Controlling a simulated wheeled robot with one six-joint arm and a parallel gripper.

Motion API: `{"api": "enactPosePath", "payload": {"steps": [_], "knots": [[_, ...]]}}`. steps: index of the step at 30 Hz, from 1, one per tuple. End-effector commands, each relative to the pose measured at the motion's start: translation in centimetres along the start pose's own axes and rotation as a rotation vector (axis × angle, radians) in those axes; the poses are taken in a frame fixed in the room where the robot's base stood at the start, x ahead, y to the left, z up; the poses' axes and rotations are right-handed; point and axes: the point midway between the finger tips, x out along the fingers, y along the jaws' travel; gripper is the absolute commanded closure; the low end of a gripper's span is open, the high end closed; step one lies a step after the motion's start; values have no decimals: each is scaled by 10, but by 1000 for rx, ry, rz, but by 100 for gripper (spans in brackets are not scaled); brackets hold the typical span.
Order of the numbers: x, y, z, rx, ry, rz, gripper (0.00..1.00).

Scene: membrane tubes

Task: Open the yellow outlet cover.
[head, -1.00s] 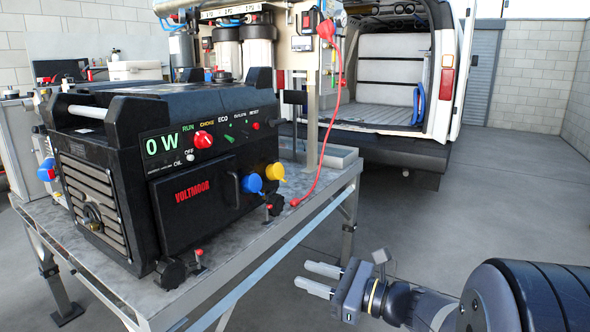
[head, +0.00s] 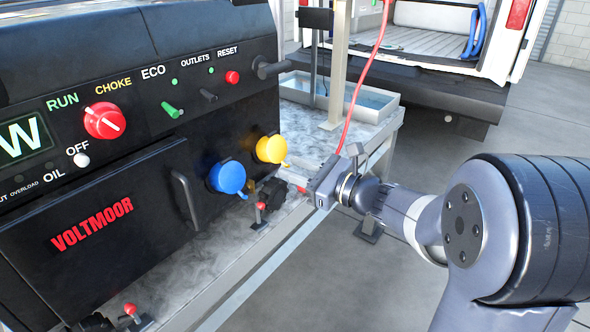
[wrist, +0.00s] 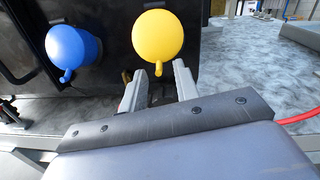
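The yellow outlet cover (head: 271,149) is a round cap on the right end of the black generator's front face. It looks closed. In the wrist view the yellow cover (wrist: 158,38) has a small tab at its lower edge, just above and between my fingertips. My gripper (head: 285,172) is open, its fingers pointing at the generator just below the yellow cover. In the wrist view my gripper (wrist: 160,72) shows a gap between its two fingers with nothing held. Whether a finger touches the tab, I cannot tell.
A blue outlet cover (head: 227,177) sits left of the yellow one. The black generator (head: 130,190) carries a red choke knob (head: 105,121) and stands on a grey metal table (head: 232,262). A red hose (head: 362,80) hangs behind my gripper. A metal tray (head: 345,97) lies farther back.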

Motion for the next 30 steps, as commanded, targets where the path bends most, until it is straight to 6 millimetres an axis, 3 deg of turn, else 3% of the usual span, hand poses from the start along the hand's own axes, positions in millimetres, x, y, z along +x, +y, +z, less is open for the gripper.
{"api": "enactPosePath", "payload": {"steps": [11, 21, 30], "knots": [[5, 0, 0, 0, 0, 0, 71], [5, 0, 0, 0, 0, 0, 99], [5, 0, 0, 0, 0, 0, 100]]}}
